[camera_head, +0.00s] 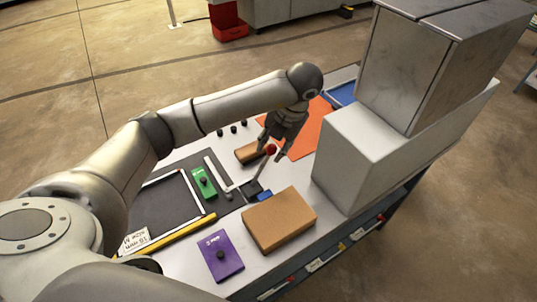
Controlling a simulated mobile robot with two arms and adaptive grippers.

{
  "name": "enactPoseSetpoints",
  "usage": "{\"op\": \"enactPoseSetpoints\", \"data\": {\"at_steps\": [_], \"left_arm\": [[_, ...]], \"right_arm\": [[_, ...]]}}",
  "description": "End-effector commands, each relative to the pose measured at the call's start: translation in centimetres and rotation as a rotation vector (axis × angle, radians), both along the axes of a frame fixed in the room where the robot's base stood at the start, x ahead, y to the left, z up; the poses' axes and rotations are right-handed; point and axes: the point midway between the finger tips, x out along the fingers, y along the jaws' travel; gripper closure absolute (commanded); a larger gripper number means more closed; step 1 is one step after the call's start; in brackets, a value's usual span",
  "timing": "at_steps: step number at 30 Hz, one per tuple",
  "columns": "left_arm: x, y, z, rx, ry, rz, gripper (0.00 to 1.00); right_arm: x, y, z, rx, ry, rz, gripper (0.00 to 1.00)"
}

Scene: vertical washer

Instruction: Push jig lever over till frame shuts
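My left gripper (270,154) reaches down over the table from the upper right of its arm, fingers spread. A red ball knob (271,149) of the jig lever shows between the fingers; whether they touch it I cannot tell. A thin lever rod (256,172) seems to run from the knob down-left towards a dark block (252,189). A pale strip (216,172), perhaps part of the jig frame, stands left of the lever. Whether the frame is open or shut is unclear at this size. My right gripper is out of view.
A brown box (280,220) sits in front of the jig, and a smaller brown block (247,153) behind it. A tall grey machine (366,153) blocks the right side.

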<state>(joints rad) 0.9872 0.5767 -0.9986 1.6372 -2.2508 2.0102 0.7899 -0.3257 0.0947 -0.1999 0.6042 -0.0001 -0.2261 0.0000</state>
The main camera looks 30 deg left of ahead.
Motion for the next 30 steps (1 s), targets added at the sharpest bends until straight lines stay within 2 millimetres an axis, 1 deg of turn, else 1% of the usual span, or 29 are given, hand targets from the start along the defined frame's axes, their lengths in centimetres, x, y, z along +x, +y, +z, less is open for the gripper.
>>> {"op": "enactPoseSetpoints", "data": {"at_steps": [1, 2, 5, 6, 9, 11, 14, 17, 21, 24, 30], "left_arm": [[-0.1, 0.3, -0.9, 0.0, 0.006, 0.002, 0.63], [-0.1, 0.5, -1.4, 0.001, 0.007, 0.002, 0.63], [-0.1, 0.9, -2.9, 0.001, 0.004, 0.001, 0.63], [-0.1, 1.1, -3.4, 0.001, 0.004, 0.001, 0.63], [0.0, 1.4, -4.4, 0.0, 0.003, 0.002, 0.63], [0.0, 1.5, -4.9, 0.0, 0.001, 0.001, 0.63], [0.0, 1.6, -5.2, 0.0, 0.0, 0.0, 0.63], [0.0, 1.6, -5.3, 0.0, -0.001, 0.0, 0.63], [0.0, 1.6, -5.3, 0.0, -0.001, 0.0, 0.63], [0.0, 1.6, -5.3, 0.0, -0.001, 0.0, 0.76], [0.0, 1.6, -5.3, 0.0, 0.0, 0.0, 1.0]], "right_arm": [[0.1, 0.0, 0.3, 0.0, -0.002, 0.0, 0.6], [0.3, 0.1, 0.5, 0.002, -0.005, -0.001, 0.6], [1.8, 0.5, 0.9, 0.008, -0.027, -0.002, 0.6], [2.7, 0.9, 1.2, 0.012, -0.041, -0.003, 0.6], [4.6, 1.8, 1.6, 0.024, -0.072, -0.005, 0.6], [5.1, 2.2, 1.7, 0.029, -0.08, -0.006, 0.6], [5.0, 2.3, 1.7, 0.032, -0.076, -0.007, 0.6], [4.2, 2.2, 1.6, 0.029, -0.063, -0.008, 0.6], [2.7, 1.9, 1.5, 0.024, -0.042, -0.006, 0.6], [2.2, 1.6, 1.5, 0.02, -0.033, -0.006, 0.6], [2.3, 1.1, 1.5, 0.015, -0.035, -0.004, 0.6]]}}
